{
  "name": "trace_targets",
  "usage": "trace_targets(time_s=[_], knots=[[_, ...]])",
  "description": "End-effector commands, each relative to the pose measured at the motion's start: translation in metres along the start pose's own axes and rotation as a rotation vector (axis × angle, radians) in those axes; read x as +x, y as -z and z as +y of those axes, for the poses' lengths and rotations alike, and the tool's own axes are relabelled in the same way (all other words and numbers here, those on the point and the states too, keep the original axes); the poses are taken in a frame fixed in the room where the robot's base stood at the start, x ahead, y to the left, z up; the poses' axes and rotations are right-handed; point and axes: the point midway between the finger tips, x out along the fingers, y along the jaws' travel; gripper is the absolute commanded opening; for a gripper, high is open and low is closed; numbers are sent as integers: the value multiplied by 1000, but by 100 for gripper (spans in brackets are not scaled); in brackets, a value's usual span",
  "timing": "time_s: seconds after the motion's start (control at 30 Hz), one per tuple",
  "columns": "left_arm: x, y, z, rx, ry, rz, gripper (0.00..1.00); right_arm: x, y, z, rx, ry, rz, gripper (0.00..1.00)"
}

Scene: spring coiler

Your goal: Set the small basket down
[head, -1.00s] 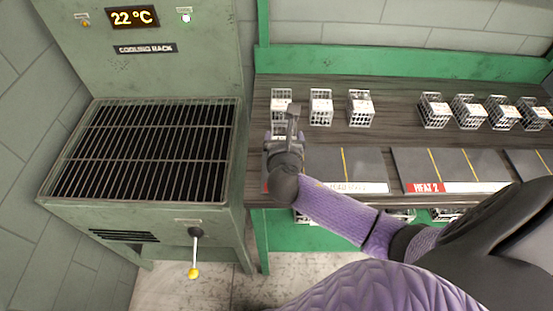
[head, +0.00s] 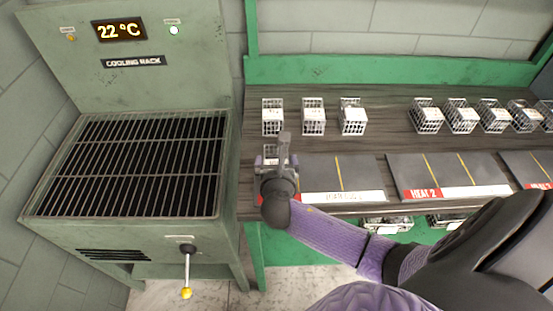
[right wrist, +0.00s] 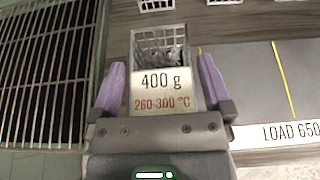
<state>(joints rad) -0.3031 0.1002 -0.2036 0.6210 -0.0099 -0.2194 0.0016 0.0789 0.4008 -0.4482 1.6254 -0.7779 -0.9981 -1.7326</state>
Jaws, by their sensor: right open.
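The small basket (right wrist: 160,48) is a wire cage with a white tag reading "400 g, 260-300 °C". In the head view the basket (head: 270,152) shows partly behind my gripper, at the left end of the bench. My right gripper (right wrist: 161,75) is open, with one purple finger on each side of the basket and its tag. In the head view my right gripper (head: 276,165) reaches over the left end of the front pad. The basket's underside is hidden, so I cannot tell what it rests on. My left gripper is not in view.
The cooling rack (head: 130,165) with its empty grate stands left of the bench, showing 22 °C. Several similar baskets (head: 352,118) line the back of the bench. Dark pads (head: 335,172) labelled LOAD and HEAT 2 (head: 450,172) lie bare along the front.

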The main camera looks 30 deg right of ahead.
Motion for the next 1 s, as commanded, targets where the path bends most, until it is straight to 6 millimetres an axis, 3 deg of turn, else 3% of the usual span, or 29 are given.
trace_targets(time_s=[0.43, 0.6, 0.77, 0.87, 1.0], knots=[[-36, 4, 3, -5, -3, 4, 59, -98, -3, 0, 2, -1, 2, 100], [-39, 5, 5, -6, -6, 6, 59, -114, -1, 0, 3, 0, 0, 100], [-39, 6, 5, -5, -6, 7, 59, -114, 2, 3, 48, -15, 18, 100], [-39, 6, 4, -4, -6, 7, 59, -112, 17, 18, 334, -88, 129, 100], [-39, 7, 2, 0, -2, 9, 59, -112, 52, 49, 1040, -150, 427, 100]])
